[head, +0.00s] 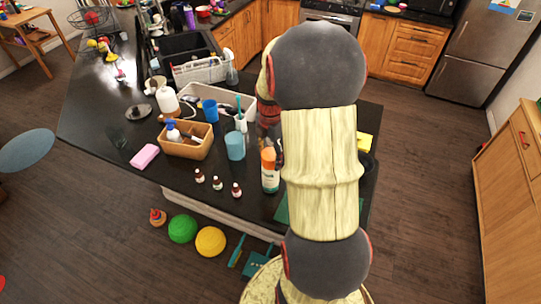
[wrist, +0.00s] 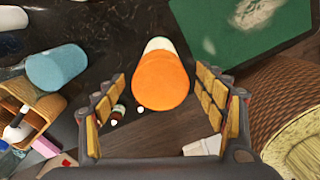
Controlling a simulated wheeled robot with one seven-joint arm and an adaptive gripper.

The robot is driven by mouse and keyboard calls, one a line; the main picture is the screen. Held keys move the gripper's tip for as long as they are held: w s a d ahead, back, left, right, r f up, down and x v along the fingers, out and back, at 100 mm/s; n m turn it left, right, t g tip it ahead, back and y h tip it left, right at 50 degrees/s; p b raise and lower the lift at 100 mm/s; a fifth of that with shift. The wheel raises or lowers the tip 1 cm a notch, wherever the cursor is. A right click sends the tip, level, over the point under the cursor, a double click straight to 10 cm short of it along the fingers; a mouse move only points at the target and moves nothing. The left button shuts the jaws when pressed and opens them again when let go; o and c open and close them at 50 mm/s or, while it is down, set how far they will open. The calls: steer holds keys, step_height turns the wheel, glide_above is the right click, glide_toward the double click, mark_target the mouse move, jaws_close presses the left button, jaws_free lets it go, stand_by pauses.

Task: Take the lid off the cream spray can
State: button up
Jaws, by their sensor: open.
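The spray can (head: 270,181) stands upright near the counter's front edge in the head view, left of my arm. Its body is white and teal, with an orange lid (head: 268,157) on top. In the wrist view the orange lid (wrist: 160,82) faces the camera, with a bit of the cream body (wrist: 159,45) behind it. My gripper (wrist: 158,85) is open, one finger to each side of the lid in the picture, with gaps on both sides. I cannot tell how far the fingertips are from the lid in depth. In the head view my arm hides most of the gripper.
Several small brown bottles (head: 217,183) stand left of the can. A blue cup (head: 235,146) and a wooden caddy (head: 187,149) with bottles are behind them. A green board (wrist: 243,32) lies close by. A woven basket (wrist: 280,95) shows at the right in the wrist view.

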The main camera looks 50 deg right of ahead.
steer(key=shift+f, duration=0.1)
steer(key=shift+c, duration=1.2)
steer(key=c, duration=0.7)
steer(key=shift+o, duration=0.2)
steer(key=shift+r+b, duration=0.3)
steer(key=shift+r, duration=0.3)
steer(key=d+r+b, duration=0.1)
steer(key=d+r, duration=0.3)
steer(key=d+r+b, duration=0.1)
steer(key=d+r, duration=0.2)
steer(key=d, duration=0.2)
steer(key=s+d+r+b, duration=0.1)
steer(key=d+r, duration=0.3)
steer(key=d, duration=0.1)
steer(key=shift+r, duration=0.35)
